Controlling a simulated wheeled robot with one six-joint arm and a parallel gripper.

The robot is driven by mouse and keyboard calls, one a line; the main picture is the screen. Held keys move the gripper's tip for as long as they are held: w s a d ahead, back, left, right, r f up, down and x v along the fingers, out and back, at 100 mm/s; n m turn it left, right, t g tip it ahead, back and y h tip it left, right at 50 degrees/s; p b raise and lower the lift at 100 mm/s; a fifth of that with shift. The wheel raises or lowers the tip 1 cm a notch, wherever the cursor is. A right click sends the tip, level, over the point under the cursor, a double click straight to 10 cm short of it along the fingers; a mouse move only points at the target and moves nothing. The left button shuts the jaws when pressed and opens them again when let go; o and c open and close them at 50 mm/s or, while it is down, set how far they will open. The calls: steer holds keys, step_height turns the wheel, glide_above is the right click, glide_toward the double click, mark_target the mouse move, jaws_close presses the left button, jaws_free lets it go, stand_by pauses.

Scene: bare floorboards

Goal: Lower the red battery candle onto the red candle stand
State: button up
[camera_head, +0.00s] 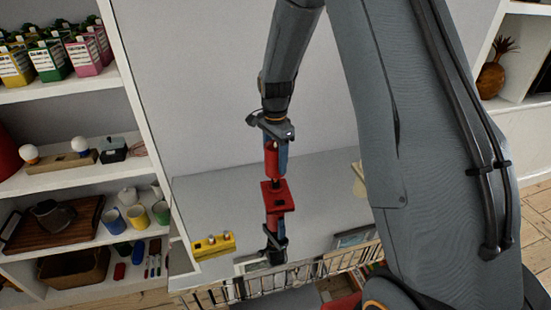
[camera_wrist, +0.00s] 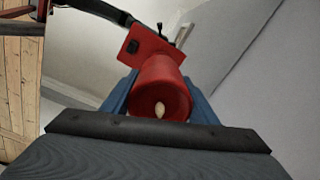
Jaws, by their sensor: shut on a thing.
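The red battery candle (camera_head: 271,161) hangs upright in my gripper (camera_head: 276,150), with the blue fingers shut on its sides. In the wrist view the candle (camera_wrist: 161,88) fills the middle, its pale flame tip facing the camera, between the two blue fingers (camera_wrist: 160,105). The red candle stand (camera_head: 276,195), a square red plate with a dark square mark, is just below the candle in the head view. In the wrist view the stand (camera_wrist: 148,46) shows beyond the candle, partly hidden by it. Whether candle and stand touch is not clear.
White shelves (camera_head: 85,190) with mugs and cartons stand at the left. The grey surface around the stand looks mostly clear.

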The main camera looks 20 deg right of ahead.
steer(key=shift+f+b, duration=0.9)
steer(key=shift+f, duration=1.3)
steer(key=shift+c, duration=0.2)
steer(key=shift+f+b, duration=0.4)
steer(key=shift+f, duration=1.1)
steer(key=o, duration=1.3)
steer(key=shift+c, duration=0.2)
